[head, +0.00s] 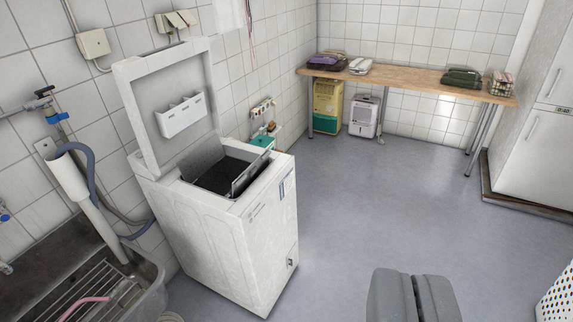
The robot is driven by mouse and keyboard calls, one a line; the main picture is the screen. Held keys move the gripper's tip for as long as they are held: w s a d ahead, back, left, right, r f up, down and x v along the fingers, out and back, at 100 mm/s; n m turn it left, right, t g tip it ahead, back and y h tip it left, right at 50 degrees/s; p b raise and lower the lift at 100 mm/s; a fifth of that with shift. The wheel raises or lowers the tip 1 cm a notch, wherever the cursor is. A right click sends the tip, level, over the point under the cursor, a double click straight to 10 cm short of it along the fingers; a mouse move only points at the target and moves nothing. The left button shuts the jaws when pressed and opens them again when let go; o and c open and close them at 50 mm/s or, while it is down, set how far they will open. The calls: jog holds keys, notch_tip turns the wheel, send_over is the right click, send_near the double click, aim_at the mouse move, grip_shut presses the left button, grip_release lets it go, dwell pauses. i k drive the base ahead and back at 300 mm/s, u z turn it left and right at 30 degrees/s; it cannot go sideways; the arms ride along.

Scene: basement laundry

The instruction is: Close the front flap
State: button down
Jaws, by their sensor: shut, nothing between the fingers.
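A white top-loading washing machine (225,235) stands left of centre against the tiled wall. Its lid (150,92) is raised upright, with a white tray (182,115) on its inner side. A grey metal front flap (250,172) stands tilted up along the right side of the top opening, and another grey flap stands at the opening's left side. The dark drum opening (218,178) shows between them. My gripper (412,275) is at the bottom right of the view, shut and empty, apart from the machine.
A steel sink (140,297) with a rack and grey hose is at lower left. A white cabinet (535,125) is at right. The grey floor (390,205) between is clear.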

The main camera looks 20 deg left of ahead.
aim_at(242, 181)
jog(key=u, duration=0.15)
jog(key=i, duration=1.05)
jog(key=u, duration=0.55)
